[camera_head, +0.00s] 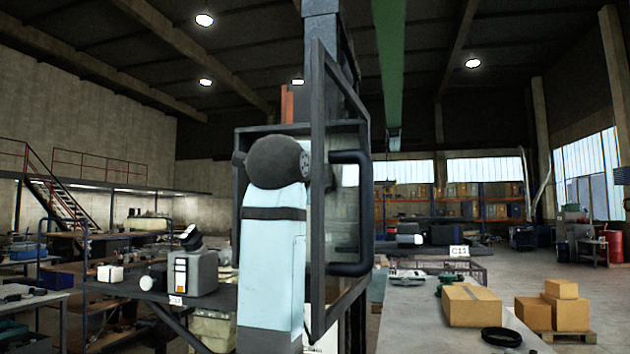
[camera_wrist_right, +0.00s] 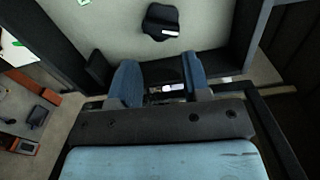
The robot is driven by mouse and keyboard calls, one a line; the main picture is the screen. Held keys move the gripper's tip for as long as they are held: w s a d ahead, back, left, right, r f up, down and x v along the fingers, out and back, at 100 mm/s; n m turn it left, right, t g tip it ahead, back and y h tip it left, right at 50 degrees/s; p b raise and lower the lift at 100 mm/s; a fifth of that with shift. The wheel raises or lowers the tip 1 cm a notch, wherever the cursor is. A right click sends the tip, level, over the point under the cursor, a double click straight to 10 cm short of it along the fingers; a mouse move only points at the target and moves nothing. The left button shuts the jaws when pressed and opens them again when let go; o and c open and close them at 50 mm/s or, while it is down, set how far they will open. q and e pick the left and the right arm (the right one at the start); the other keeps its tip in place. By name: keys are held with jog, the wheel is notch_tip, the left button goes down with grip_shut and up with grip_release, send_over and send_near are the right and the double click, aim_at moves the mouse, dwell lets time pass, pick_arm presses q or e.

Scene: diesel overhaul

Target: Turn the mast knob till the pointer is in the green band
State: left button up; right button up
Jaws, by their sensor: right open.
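In the right wrist view, a black lobed knob (camera_wrist_right: 158,17) with a pale mark on it sits against a light grey panel (camera_wrist_right: 215,45). My right gripper (camera_wrist_right: 162,77) is open, its two blue fingers apart and empty, with the knob beyond the fingertips and not touched. In the head view, a dark open-fronted box with a framed glazed door (camera_head: 318,285) stands on the mast (camera_head: 322,40). My arm's pale blue link is in front of it and hides much of its inside. The pointer and green band cannot be made out. My left gripper is not in view.
Dark frame walls border the panel closely in the right wrist view. A dark bar handle (camera_head: 365,215) juts from the box's right side. A grey workbench unit (camera_head: 195,272) stands at left.

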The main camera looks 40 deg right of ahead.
jog(key=w+d+m, duration=0.1)
jog(key=m, duration=0.6)
jog(key=d+m+b, duration=0.1)
jog(key=m, duration=0.6)
jog(key=w+d+m, duration=0.1)
jog(key=m, duration=0.7)
jog(key=shift+w+b, duration=0.3)
jog(key=shift+b, duration=0.1)
jog(key=shift+a+r, duration=0.1)
